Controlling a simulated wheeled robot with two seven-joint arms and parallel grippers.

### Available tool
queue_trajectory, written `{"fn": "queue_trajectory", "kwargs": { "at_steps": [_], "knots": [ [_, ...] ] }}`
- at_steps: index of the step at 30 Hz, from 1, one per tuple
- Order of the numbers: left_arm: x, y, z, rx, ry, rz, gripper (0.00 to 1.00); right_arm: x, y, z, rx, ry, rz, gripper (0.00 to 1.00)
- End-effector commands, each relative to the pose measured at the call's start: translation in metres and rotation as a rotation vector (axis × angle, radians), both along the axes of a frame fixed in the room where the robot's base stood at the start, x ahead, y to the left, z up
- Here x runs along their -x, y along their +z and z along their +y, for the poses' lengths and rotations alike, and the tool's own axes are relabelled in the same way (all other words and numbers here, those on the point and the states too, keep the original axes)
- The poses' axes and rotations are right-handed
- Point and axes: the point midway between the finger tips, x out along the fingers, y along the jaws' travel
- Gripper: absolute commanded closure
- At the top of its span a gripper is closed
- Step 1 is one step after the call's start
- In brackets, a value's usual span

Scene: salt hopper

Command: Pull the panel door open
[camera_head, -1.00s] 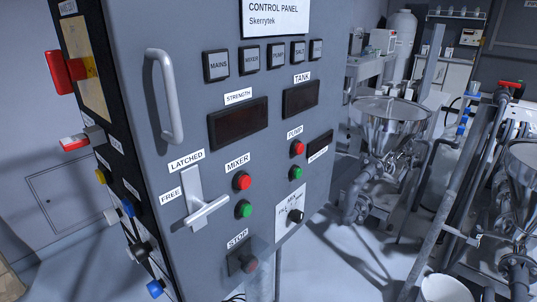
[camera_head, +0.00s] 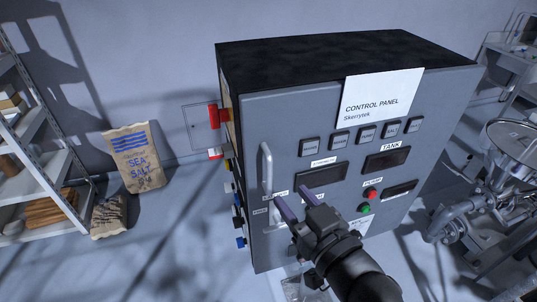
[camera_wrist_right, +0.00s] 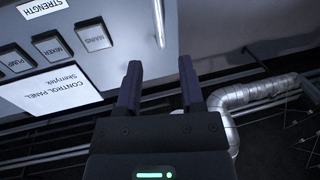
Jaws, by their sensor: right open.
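The grey panel door (camera_head: 290,115) is the front face of the control cabinet and looks closed in the head view. Its upright bar handle (camera_head: 266,170) is on the door's left side; in the wrist view the handle (camera_wrist_right: 159,18) rises beyond the gap between my fingers. My right gripper (camera_head: 292,193) is open and empty, in front of the door just right of the handle's lower part. The fingers are not around the handle. The latch below the handle is mostly hidden by the gripper. My left gripper is out of view.
A sea salt sack (camera_head: 136,158) leans against the wall by a shelf (camera_head: 55,180). A steel hopper (camera_head: 512,150) stands at the right. The floor left of the cabinet is clear.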

Motion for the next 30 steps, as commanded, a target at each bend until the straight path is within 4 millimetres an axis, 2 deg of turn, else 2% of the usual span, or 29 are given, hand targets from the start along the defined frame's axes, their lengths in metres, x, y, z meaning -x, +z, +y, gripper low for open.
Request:
{"fn": "queue_trajectory", "kwargs": {
  "at_steps": [3,9,14,21,23,28,30],
  "knots": [
    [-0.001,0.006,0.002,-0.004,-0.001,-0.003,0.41,-0.027,0.002,0.015,-0.001,-0.001,-0.003,0.51],
    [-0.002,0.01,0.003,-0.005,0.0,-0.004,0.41,-0.06,0.0,0.033,0.0,0.0,0.0,0.51],
    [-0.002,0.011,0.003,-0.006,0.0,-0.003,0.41,-0.071,-0.001,0.04,0.001,-0.001,0.0,0.51],
    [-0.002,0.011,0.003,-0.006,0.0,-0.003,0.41,-0.072,-0.002,0.04,0.001,-0.001,0.0,0.51],
    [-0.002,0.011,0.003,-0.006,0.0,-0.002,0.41,-0.072,-0.002,0.04,0.001,-0.001,0.0,0.61],
    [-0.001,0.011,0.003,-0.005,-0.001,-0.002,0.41,-0.072,-0.002,0.04,0.001,-0.001,0.0,0.97],
    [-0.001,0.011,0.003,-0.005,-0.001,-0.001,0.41,-0.072,-0.002,0.04,0.001,-0.001,0.0,1.0]
  ]
}}
